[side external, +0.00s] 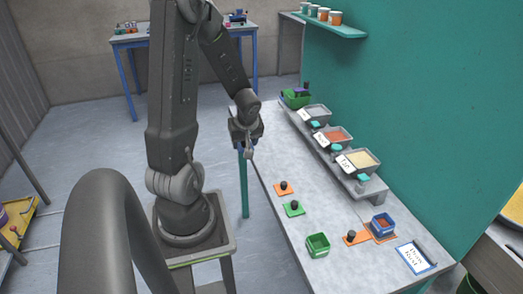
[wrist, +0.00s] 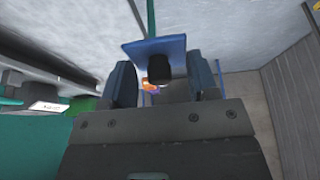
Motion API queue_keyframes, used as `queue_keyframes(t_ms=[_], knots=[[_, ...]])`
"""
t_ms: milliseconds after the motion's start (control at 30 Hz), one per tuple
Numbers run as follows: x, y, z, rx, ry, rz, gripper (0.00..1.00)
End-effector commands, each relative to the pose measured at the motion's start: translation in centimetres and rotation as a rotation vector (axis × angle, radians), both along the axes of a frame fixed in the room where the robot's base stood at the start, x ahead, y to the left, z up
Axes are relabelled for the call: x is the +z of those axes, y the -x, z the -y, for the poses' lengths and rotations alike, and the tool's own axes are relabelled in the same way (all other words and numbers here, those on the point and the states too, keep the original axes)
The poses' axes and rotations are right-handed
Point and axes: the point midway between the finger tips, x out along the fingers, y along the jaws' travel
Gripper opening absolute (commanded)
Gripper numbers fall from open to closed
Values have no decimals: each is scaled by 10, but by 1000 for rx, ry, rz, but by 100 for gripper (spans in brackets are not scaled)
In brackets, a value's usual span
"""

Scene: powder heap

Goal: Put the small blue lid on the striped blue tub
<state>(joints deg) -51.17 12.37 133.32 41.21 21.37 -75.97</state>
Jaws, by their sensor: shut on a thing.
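The small blue lid (wrist: 140,50) is a flat blue square with a black knob (wrist: 159,70), seen in the wrist view at my fingertips. My gripper (wrist: 160,82) is shut on the lid, with the knob between its fingers. In the side view my gripper (side external: 248,138) is raised by the left edge of the bench's far half; the lid is hard to make out there. The blue tub (side external: 382,226) stands at the near right of the bench, with orange-red powder inside and its top uncovered. Its stripes are too small to tell. My gripper is far from it.
An open green tub (side external: 318,245) stands near. Powder trays (side external: 358,160) line the teal wall. A labelled board (side external: 416,257) lies front right.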

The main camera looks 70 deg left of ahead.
Motion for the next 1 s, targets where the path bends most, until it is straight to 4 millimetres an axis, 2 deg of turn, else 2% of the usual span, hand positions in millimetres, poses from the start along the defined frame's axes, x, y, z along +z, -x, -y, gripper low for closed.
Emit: queue_keyframes(t_ms=[100, 267, 633, 867, 1000], knots=[[7, 11, -5, 3, 0, 1, 32], [17, 17, -8, 1, -3, 0, 32], [74, 17, -8, -7, -4, 4, 32], [72, -32, 6, -188, 7, -3, 32], [73, -69, 21, -329, 11, -5, 32]])
